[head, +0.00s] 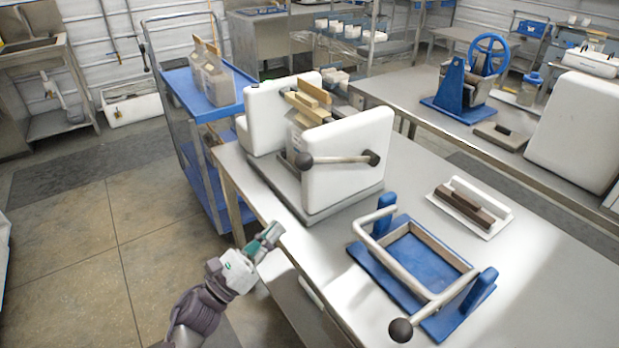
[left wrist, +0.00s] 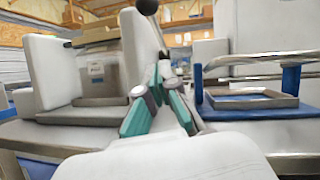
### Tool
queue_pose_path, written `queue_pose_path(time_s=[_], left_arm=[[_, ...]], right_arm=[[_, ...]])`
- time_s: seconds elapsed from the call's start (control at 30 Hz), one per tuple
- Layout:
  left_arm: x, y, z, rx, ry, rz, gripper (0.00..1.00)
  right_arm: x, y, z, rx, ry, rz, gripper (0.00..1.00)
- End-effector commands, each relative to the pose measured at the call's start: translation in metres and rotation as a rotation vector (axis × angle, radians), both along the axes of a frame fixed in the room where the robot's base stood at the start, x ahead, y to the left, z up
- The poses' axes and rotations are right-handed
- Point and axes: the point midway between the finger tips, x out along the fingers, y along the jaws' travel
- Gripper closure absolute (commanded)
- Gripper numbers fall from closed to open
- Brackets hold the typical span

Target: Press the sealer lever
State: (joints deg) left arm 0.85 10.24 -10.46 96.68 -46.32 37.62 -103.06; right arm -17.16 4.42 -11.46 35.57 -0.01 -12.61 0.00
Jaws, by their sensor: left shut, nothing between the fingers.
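The sealer has two upright white blocks, the front one (head: 345,165) and the rear one (head: 262,115), on a grey base at the table's near left edge. Its lever (head: 340,159) is a metal bar lying nearly level across the front block, with a dark ball knob at its left end. In the left wrist view the lever's dark knob (left wrist: 147,6) shows at the top, above the fingertips. A bag (head: 297,138) with wooden bars over it stands between the blocks. My left gripper (head: 272,232) is shut and empty, below and left of the knob, apart from it.
A blue frame press (head: 365,262) with a tubular handle and dark knob stands at the front right of the table (head: 270,190). A white tray (head: 487,228) with a brown block lies behind it. A blue cart (head: 188,85) with bags stands left of the sealer.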

Motion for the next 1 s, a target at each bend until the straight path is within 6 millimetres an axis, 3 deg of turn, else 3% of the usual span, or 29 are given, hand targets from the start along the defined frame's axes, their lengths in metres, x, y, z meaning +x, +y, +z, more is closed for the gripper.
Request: queue_pose_path(time_s=[0.27,0.67,0.8,1.0], left_arm=[[0.014,-0.014,0.012,-0.004,0.001,-0.001,1.0],[0.067,-0.068,0.047,-0.005,0.004,-0.001,1.0],[0.073,-0.069,0.068,-0.003,0.004,0.001,1.0],[0.078,-0.071,0.077,-0.004,0.005,0.0,1.0]], right_arm=[[0.0,0.0,0.01,0.0,0.001,0.0,0.6],[-0.001,-0.001,0.039,-0.001,0.002,0.001,0.6],[-0.001,-0.002,0.055,-0.002,0.002,0.001,0.6],[-0.001,-0.004,0.061,-0.005,0.002,0.002,0.6]])
